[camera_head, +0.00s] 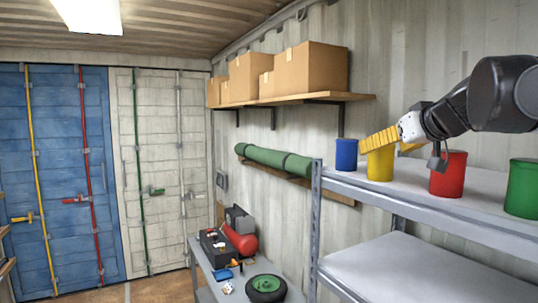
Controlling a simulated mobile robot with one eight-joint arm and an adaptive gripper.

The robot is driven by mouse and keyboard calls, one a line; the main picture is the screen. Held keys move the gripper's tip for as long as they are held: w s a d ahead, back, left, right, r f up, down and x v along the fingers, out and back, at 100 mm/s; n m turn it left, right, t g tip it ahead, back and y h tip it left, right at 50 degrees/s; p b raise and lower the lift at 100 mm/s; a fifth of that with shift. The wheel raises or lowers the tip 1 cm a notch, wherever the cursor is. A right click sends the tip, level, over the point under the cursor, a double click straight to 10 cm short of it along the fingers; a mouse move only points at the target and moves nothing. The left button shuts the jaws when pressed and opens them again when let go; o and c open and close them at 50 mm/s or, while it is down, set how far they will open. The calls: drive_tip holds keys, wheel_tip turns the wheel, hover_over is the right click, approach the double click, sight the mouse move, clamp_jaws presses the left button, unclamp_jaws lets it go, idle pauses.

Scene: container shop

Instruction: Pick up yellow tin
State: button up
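The yellow tin (380,164) stands upright on the top shelf of a grey metal rack, between a blue tin and a red tin. My gripper (383,141) reaches in from the right, with a yellow ridged finger across the upper part of the yellow tin. Another yellow part of it shows just right of the tin's rim. The finger hides some of the tin's top. I cannot tell whether the fingers touch the tin or how far apart they are.
The blue tin (346,154) is close on the left. The red tin (448,176) is to the right, below my wrist, and a green tin (522,188) is further right. The rack's top shelf (400,194) is bare in front. Cardboard boxes (310,68) sit on a wall shelf.

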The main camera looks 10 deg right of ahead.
drive_tip(key=shift+x, duration=1.1)
drive_tip(key=shift+s, duration=0.15)
drive_tip(key=c, duration=1.5)
drive_tip(key=shift+r, duration=0.1)
